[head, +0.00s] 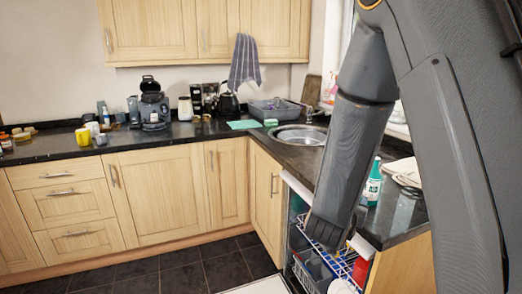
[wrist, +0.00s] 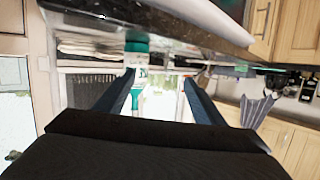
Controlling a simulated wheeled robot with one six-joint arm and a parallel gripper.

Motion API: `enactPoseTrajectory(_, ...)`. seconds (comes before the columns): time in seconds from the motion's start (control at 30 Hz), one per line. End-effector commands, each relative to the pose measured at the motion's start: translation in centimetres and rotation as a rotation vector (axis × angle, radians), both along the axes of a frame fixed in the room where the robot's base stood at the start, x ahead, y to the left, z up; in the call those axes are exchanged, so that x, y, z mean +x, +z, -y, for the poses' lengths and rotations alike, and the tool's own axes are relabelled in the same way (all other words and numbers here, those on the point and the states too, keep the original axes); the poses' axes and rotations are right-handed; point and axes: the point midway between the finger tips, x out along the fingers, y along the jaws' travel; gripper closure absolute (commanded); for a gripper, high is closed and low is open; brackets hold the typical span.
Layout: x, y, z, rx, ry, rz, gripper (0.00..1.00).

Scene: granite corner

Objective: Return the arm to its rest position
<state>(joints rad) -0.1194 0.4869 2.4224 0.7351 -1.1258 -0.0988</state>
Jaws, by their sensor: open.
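My arm (head: 345,160) fills the right side of the head view, its forearm hanging down in front of the counter corner and the open dishwasher (head: 300,232). My gripper's fingers cannot be made out in the head view. In the wrist view, which appears upside down, my gripper (wrist: 160,92) has its two dark fingers spread apart with no object held between them. A green-and-white bottle (wrist: 137,62) shows beyond the fingers, standing on the counter; it also shows in the head view (head: 373,184), right of my forearm.
The dark granite counter (head: 225,137) runs along the wall and round to the sink (head: 300,134). Folded cloths (head: 404,172) lie on the counter. Floor (head: 205,268) is clear at the left.

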Motion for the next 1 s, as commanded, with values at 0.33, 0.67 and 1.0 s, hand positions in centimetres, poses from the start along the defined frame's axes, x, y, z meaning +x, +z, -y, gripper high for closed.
enactPoseTrajectory(0.33,-6.7,2.4,-7.9,0.255,0.353,-0.452,0.37)
enactPoseTrajectory(0.67,-20.3,5.6,-9.4,0.287,0.531,-0.942,0.37)
enactPoseTrajectory(1.0,-25.1,6.7,-8.5,0.271,0.545,-1.105,0.37)
